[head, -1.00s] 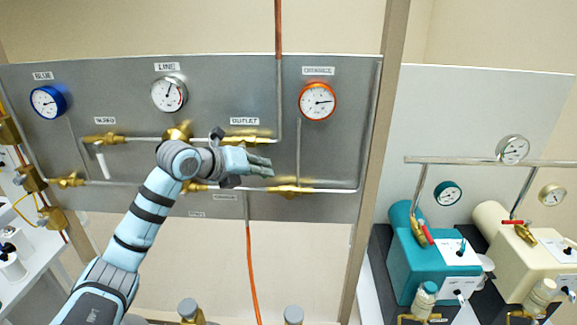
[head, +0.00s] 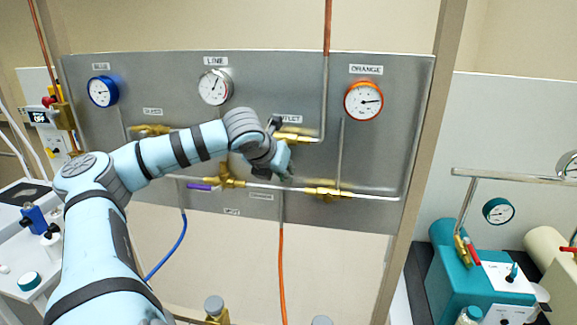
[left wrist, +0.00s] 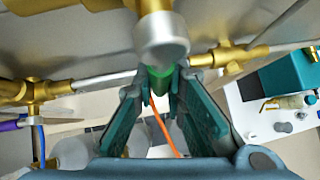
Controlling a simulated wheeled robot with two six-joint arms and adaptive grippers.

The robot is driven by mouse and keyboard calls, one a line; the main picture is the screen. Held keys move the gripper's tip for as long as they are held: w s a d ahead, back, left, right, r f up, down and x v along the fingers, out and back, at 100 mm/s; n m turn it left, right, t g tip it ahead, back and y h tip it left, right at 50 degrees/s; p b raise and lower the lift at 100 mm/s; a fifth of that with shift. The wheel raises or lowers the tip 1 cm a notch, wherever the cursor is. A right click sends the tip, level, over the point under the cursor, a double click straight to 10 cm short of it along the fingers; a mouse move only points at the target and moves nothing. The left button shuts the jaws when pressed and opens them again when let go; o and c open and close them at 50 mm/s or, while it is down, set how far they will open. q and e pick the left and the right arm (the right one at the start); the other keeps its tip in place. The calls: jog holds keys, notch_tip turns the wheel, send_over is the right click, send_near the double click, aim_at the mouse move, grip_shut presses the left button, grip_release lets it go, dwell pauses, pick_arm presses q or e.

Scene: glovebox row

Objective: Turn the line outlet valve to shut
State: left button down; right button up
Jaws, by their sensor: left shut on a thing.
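The outlet valve (head: 292,137) is a brass body on a pipe under the partly covered OUTLET label (head: 291,118) on the grey panel. My left gripper (head: 283,160) is at it, just below and in front of the brass body, and partly covers it. In the left wrist view the two teal fingers (left wrist: 160,82) close around a green handle (left wrist: 159,76) below a silvery round stem (left wrist: 161,40) and brass fitting (left wrist: 150,6). The handle's angle is hard to read, as the fingers and wrist hide much of it. My right gripper is in neither view.
Line gauge (head: 214,87), blue gauge (head: 102,91) and orange gauge (head: 363,101) sit on the panel (head: 400,130). A lower pipe carries more brass valves (head: 327,193), close below my gripper. A teal pump (head: 468,270) stands at the right, apart from the arm.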

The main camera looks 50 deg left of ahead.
pick_arm(q)
jog(key=shift+a+r, duration=0.1)
dwell(0.4)
jog(key=c, duration=1.6)
grip_release()
jog(key=shift+c, duration=0.2)
